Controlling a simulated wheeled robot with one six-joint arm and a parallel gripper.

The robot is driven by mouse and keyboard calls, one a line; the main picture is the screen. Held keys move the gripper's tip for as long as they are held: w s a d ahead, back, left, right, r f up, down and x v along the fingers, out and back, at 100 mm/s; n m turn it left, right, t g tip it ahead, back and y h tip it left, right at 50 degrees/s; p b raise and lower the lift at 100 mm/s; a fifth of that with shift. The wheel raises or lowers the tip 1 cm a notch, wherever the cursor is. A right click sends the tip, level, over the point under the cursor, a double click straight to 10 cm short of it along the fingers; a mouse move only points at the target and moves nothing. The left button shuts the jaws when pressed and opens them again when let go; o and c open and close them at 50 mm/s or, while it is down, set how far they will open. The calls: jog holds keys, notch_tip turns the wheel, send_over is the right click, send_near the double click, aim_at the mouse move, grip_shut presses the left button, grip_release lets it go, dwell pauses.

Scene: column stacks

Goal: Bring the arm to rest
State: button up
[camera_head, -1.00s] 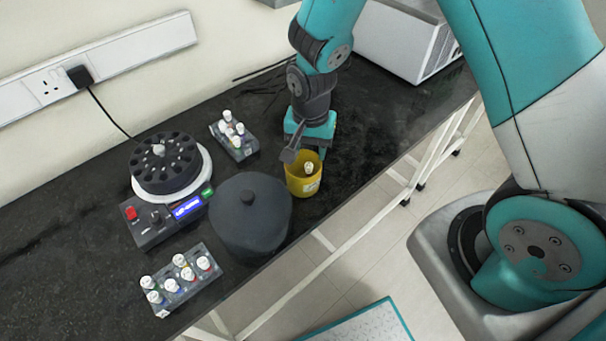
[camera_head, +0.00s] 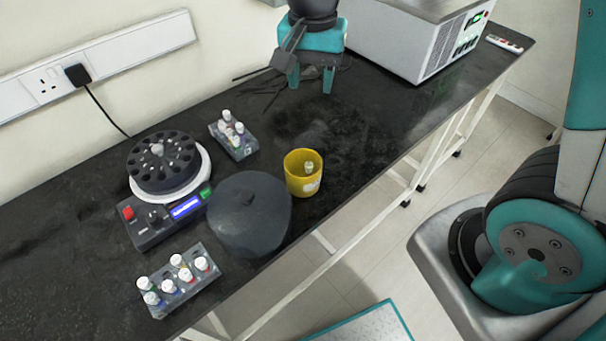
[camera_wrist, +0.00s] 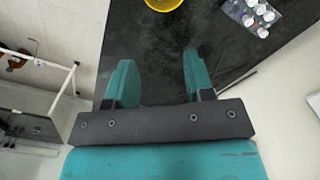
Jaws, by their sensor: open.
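My gripper (camera_head: 311,82) is at the top middle of the head view, above the back part of the dark bench (camera_head: 380,125). Its two teal fingers are apart with nothing between them. The wrist view also shows the open fingers (camera_wrist: 158,80), with bare bench between them. A yellow cup (camera_head: 297,184) stands upright on the bench, well apart from my gripper, and holds a white-capped vial (camera_head: 309,168). The cup's edge also shows at the top of the wrist view (camera_wrist: 163,4).
A centrifuge (camera_head: 165,175) with its rotor exposed stands at left, its dark lid (camera_head: 249,215) beside it. Vial racks stand behind (camera_head: 235,140) and in front (camera_head: 180,282). A large grey-white instrument (camera_head: 415,50) stands right of my gripper. Bench between cup and instrument is clear.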

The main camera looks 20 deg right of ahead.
dwell(0.4)
jog(key=s+a+r+n+y, duration=0.2)
jog(key=s+r+n, duration=0.1)
jog(key=s+n, duration=0.4)
jog(key=s+a+r+n+y, duration=0.2)
jog(key=s+r+n, duration=0.2)
jog(key=s+n, duration=0.3)
jog(key=s, duration=0.4)
jog(key=shift+s+a, duration=0.3)
jog(key=shift+s, duration=0.05)
